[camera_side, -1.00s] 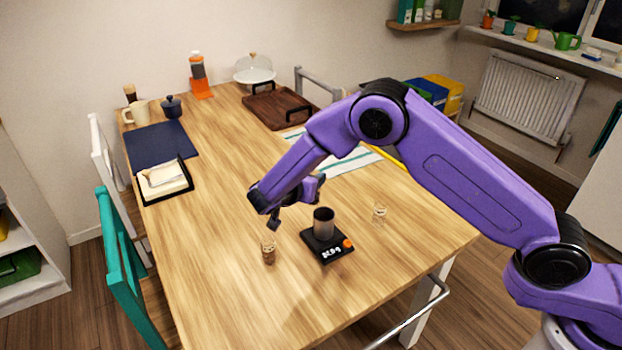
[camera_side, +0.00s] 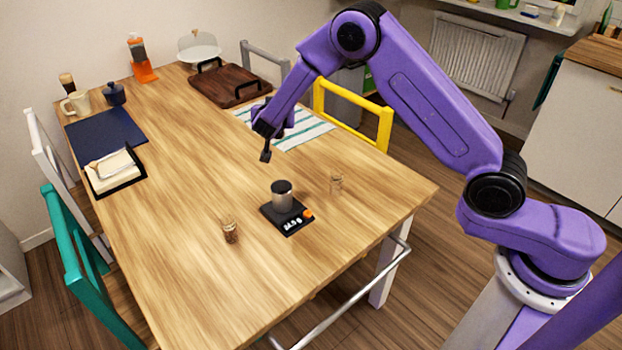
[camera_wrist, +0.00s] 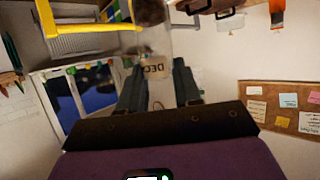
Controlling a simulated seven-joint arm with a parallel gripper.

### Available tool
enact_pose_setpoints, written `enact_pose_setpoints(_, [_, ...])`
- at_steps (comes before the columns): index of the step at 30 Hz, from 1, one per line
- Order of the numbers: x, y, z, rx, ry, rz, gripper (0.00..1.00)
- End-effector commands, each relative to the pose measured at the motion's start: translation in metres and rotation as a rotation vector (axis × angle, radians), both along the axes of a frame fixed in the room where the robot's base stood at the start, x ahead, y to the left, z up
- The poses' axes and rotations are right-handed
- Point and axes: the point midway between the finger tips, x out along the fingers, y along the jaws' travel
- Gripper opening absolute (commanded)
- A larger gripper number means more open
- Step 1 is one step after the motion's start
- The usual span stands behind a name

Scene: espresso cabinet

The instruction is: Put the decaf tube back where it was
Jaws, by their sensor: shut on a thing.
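My gripper (camera_side: 265,155) is above the wooden table, behind the scale and slightly left of it in the side view. In the wrist view, my gripper's fingers (camera_wrist: 159,92) are closed on the clear decaf tube (camera_wrist: 154,70). Part of its label, "DEC", shows upside down, and brown contents show at the tube's far end. The held tube cannot be made out in the side view. Its original place cannot be identified for certain.
A metal cup (camera_side: 282,194) stands on a black scale (camera_side: 289,222). A small tube with brown contents (camera_side: 230,232) stands left of it, and a clear, apparently empty glass (camera_side: 336,183) stands right. A dark tray (camera_side: 228,84) and striped cloth (camera_side: 309,128) lie behind.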

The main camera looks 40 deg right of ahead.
Motion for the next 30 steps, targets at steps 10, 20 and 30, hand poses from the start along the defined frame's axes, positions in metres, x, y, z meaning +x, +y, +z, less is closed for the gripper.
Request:
enact_pose_setpoints(10, [0.027, -0.047, -0.006, -0.004, 0.003, 0.256, 0.0])
enact_pose_setpoints(20, [0.031, -0.071, -0.024, -0.005, 0.001, 0.467, 0.0])
enact_pose_setpoints(30, [0.012, -0.093, -0.053, -0.004, 0.0, 0.7, 0.0])
